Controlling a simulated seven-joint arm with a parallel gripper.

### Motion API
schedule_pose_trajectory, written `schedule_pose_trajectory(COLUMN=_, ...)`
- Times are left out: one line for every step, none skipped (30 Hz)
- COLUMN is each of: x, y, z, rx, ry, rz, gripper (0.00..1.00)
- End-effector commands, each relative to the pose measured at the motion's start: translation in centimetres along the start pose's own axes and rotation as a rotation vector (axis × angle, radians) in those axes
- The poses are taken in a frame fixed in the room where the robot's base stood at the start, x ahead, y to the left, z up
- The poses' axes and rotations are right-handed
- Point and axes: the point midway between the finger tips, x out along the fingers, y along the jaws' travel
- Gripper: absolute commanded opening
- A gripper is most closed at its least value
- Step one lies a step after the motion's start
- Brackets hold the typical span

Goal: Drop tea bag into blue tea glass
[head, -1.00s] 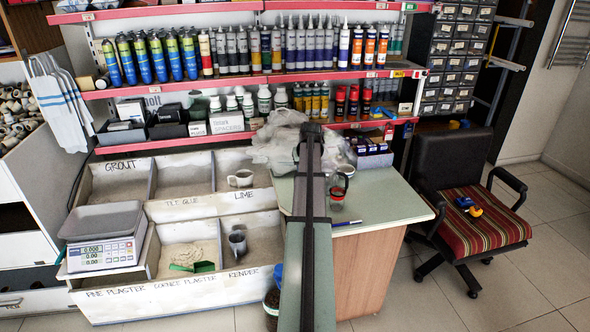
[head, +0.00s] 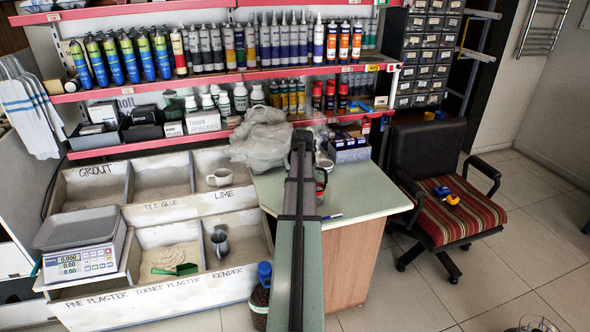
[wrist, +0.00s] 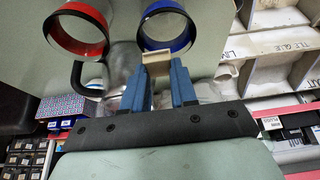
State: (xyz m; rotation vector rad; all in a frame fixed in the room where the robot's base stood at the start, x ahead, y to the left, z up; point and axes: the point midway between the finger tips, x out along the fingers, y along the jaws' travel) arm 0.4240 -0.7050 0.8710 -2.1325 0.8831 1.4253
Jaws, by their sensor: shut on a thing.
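In the wrist view, the blue tea glass (wrist: 184,43) shows as a clear glass with a blue rim, at the top middle. My gripper (wrist: 158,72) has two blue fingers shut on a small beige piece, which appears to be the tea bag (wrist: 157,56). The tea bag overlaps the near edge of the blue rim in the picture. I cannot tell whether it touches the glass. In the head view, my arm hides the gripper, the tea bag and the blue glass.
A red-rimmed glass (wrist: 88,52) stands beside the blue one; part of it shows in the head view (head: 320,190). The green-topped counter (head: 372,195) holds plastic bags (head: 262,140) and a pen (head: 333,216). A white mug (head: 220,178) stands left. The counter's right part is clear.

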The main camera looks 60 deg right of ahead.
Motion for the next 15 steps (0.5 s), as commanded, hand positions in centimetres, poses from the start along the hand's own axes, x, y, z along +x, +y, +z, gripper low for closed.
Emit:
schedule_pose_trajectory(x=0.41, y=-0.01, z=0.20, rx=0.000, ry=-0.001, rz=0.000, gripper=0.00)
schedule_pose_trajectory(x=0.58, y=-0.01, z=0.26, rx=0.000, ry=-0.001, rz=0.000, gripper=0.00)
schedule_pose_trajectory(x=0.76, y=-0.02, z=0.34, rx=0.000, ry=-0.001, rz=0.000, gripper=0.00)
schedule_pose_trajectory(x=0.87, y=-0.02, z=0.37, rx=0.000, ry=0.000, rz=0.000, gripper=0.00)
schedule_pose_trajectory(x=0.95, y=-0.02, z=0.41, rx=0.000, ry=0.000, rz=0.000, gripper=0.00)
schedule_pose_trajectory(x=1.02, y=-0.01, z=0.43, rx=0.000, ry=0.000, rz=0.000, gripper=0.00)
schedule_pose_trajectory(x=1.06, y=-0.01, z=0.44, rx=0.000, ry=0.000, rz=0.000, gripper=0.00)
schedule_pose_trajectory(x=1.07, y=-0.01, z=0.44, rx=0.000, ry=0.000, rz=0.000, gripper=0.00)
schedule_pose_trajectory(x=1.08, y=-0.01, z=0.45, rx=0.000, ry=0.000, rz=0.000, gripper=0.00)
schedule_pose_trajectory(x=1.07, y=-0.01, z=0.44, rx=0.000, ry=0.000, rz=0.000, gripper=0.00)
schedule_pose_trajectory(x=1.07, y=-0.01, z=0.44, rx=0.000, ry=0.000, rz=0.000, gripper=0.00)
schedule_pose_trajectory(x=1.07, y=-0.01, z=0.44, rx=0.000, ry=0.000, rz=0.000, gripper=0.00)
schedule_pose_trajectory(x=1.06, y=-0.01, z=0.44, rx=0.000, ry=0.000, rz=0.000, gripper=0.00)
schedule_pose_trajectory(x=1.06, y=-0.01, z=0.44, rx=0.000, ry=0.000, rz=0.000, gripper=0.29)
schedule_pose_trajectory(x=1.06, y=-0.01, z=0.44, rx=0.000, ry=0.000, rz=0.000, gripper=0.33)
